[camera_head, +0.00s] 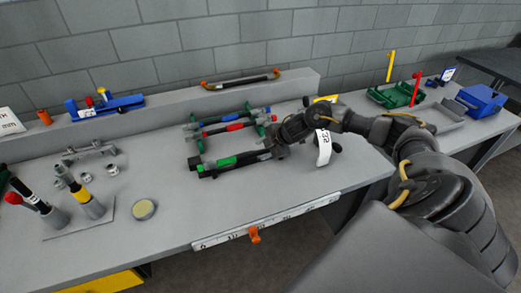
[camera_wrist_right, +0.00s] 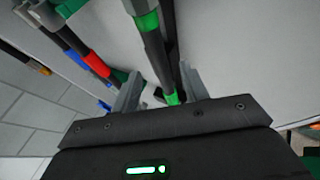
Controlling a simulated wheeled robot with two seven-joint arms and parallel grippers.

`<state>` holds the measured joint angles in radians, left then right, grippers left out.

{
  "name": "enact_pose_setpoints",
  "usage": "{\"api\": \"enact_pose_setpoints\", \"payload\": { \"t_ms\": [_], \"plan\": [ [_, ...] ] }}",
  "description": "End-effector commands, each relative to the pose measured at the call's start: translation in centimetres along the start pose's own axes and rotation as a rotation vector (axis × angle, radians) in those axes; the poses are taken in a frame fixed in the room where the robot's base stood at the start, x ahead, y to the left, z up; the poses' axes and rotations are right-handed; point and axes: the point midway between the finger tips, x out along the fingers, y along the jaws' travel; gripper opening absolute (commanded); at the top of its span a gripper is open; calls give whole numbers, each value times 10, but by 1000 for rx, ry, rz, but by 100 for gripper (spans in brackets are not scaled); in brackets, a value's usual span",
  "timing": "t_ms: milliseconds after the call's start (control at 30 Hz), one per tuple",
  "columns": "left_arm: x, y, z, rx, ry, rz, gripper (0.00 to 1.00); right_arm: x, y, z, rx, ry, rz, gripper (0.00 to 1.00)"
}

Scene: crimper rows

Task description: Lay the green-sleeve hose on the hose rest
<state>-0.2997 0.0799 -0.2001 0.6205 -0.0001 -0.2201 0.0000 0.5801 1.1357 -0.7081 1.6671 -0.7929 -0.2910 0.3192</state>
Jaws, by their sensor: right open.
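The green-sleeve hose (camera_head: 226,161), dark with a green band, lies at the front of a row of hoses on the grey bench. In the right wrist view the hose (camera_wrist_right: 155,50) runs between the open fingers of my right gripper (camera_wrist_right: 158,92), with green at two places along it. My right gripper (camera_head: 270,148) is at the right end of the hose in the head view. Whether the fingers touch it is unclear. My left gripper is out of view.
Red-sleeve (camera_head: 232,127) and blue-sleeve (camera_head: 222,115) hoses lie behind, on green supports (camera_head: 270,124). An orange-ended hose (camera_head: 240,82) lies on the back ledge. Tools with upright handles (camera_head: 80,188) and a round tin (camera_head: 144,209) stand left. The bench's front middle is clear.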

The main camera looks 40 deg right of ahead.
Motion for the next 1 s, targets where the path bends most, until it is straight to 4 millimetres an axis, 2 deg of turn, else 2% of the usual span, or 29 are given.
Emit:
{"api": "enact_pose_setpoints", "payload": {
  "t_ms": [200, 400, 600, 1000],
  "plan": [
    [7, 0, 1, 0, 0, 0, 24, -45, 0, 1, -2, -1, 3, 45],
    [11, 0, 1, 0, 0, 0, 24, -74, 0, 1, -2, 0, 3, 45],
    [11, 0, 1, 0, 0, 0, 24, -84, 1, 0, 1, 1, 3, 45],
    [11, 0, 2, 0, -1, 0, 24, -84, 1, 0, 1, 1, 3, 45]
  ]
}}
